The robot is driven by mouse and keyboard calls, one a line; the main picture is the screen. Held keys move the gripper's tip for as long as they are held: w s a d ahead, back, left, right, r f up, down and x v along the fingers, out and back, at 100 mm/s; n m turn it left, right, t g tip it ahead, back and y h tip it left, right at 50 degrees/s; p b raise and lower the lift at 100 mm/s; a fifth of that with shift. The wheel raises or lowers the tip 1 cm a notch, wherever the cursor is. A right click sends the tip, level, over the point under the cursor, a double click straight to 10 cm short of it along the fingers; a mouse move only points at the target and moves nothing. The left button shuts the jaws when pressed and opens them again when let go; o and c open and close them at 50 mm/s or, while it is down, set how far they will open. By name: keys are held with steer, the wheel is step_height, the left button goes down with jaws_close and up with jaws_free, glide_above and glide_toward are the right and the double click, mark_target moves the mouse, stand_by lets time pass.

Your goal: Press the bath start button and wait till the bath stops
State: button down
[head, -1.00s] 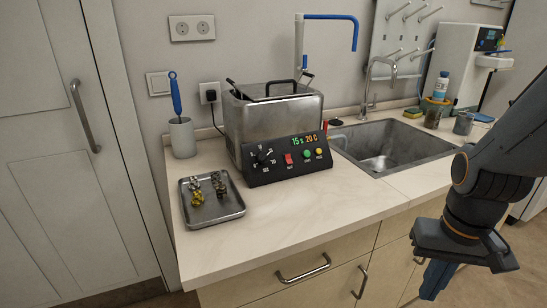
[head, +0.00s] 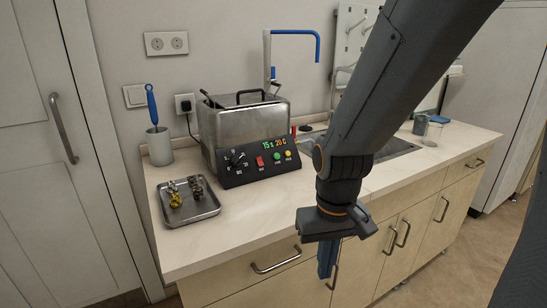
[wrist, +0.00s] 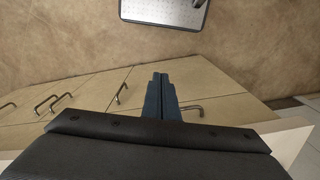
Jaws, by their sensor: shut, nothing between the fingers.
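The bath (head: 245,122) is a steel tank with a lid and a black front panel, standing on the counter in the head view. Its panel (head: 258,162) has a lit display reading about "15 s 20 C", a dial, a red switch, a green button (head: 276,155) and a yellow button (head: 288,154). I cannot read the small labels. My gripper (head: 326,262) points down in front of the counter, to the right of and below the panel, apart from it. Its blue fingers are together and empty, also in the wrist view (wrist: 161,95).
A metal tray (head: 198,214) with small yellow and dark pieces lies left of the bath. A cup with a blue-handled brush (head: 158,146) stands behind it. The sink (head: 392,152) is partly hidden by my arm. Cabinet drawers with handles (head: 275,264) face me.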

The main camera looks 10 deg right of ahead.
mark_target(277, 156)
steer(key=w+a+r+t+p, duration=0.1)
steer(key=w+r+t+p, duration=0.3)
steer(key=r+p, duration=1)
steer(key=w+d+m+t+h+p, duration=0.1)
steer(key=w+m+t+h, duration=0.6)
steer(key=w, duration=1.9)
steer(key=shift+w+d+f+m+t+p, duration=0.15)
steer(key=shift+w+d+m+t+p, duration=0.2)
steer(key=shift+t, duration=0.25)
steer(key=shift+w+a+f+b, duration=0.35)
steer(key=shift+w+f+b, duration=0.55)
steer(key=shift+w, duration=0.2)
steer(key=shift+w+a+f+b, duration=0.4)
steer(key=shift+w+f+b, duration=0.5)
steer(key=shift+w, duration=0.15)
steer(key=shift+w+a+f+b, duration=0.35)
steer(key=shift+w+f+b, duration=0.55)
steer(key=shift+w, duration=0.2)
